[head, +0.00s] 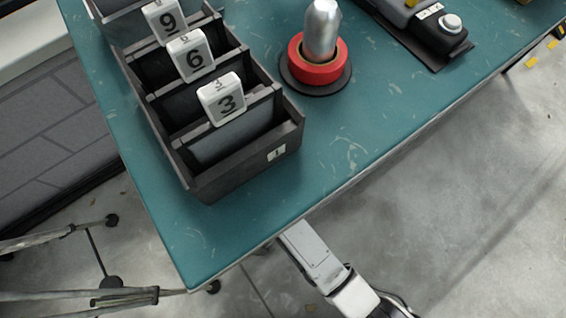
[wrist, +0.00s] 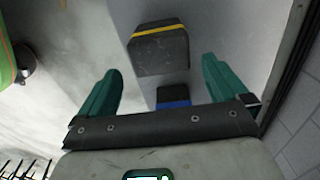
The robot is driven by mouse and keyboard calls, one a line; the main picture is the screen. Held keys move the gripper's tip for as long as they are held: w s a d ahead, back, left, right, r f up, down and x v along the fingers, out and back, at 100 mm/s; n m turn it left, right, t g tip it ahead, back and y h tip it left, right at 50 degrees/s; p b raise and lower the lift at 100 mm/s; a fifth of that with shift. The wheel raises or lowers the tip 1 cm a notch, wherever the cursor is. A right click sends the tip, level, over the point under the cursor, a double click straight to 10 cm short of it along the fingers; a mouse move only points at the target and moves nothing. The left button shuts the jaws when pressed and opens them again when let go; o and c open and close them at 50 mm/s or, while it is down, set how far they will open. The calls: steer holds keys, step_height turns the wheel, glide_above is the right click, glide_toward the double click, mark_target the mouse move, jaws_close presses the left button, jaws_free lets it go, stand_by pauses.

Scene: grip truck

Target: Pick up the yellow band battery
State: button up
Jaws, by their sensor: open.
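The yellow band battery (wrist: 160,52) is a dark grey block with a yellow stripe near its top edge, in the upper middle of the wrist view. My gripper (wrist: 161,68) has two green fingers spread apart, one on each side of the picture. The battery shows between and beyond the fingertips, and I see no contact with it. A second dark block with a blue band (wrist: 173,103) shows just below it, partly hidden by the gripper's dark crossbar. In the head view neither battery can be made out for certain, and my gripper is out of sight.
The head view shows a teal table (head: 340,150) with a dark divided bin (head: 240,175) carrying number tags. A red tape roll (head: 318,72) surrounds a silver bottle (head: 322,28). A black device (head: 432,35) stands at the upper right. The table's front middle is clear.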

step_height(320, 180, down, 8)
steer(key=b, duration=0.3)
steer(key=shift+a, duration=0.1)
steer(key=shift+c, duration=0.4)
steer(key=c, duration=1.1)
